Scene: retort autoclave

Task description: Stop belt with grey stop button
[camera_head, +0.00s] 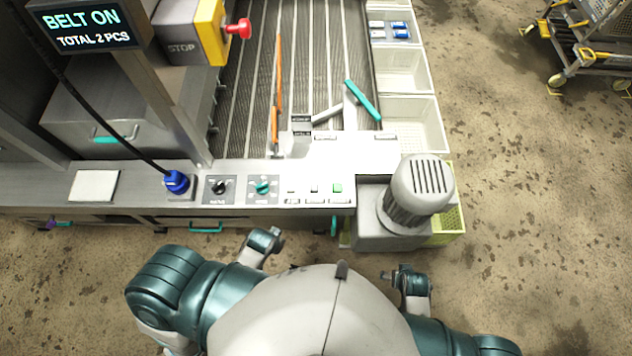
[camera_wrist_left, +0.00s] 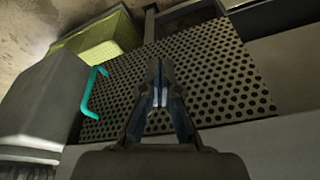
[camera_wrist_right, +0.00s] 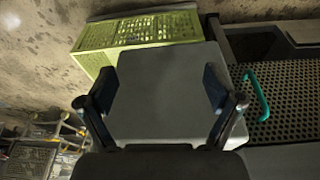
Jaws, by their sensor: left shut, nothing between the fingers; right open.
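The control panel (camera_head: 265,200) runs along the front edge of the machine in the head view. A display (camera_head: 88,28) reads "BELT ON" and "TOTAL 2 PCS". My left gripper (camera_wrist_left: 160,95) is shut and empty, in front of a perforated plate in the left wrist view. My right gripper (camera_wrist_right: 160,88) is open and empty, facing a grey housing. Neither gripper touches the buttons.
The panel also has a black knob (camera_head: 219,187), a teal knob (camera_head: 263,186) and a blue plug (camera_head: 176,181). A red knob (camera_head: 240,28) sits on a yellow box beside the word "STOP". A motor (camera_head: 421,184) stands right of the buttons. White bins (camera_head: 412,122) line the belt (camera_head: 255,75).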

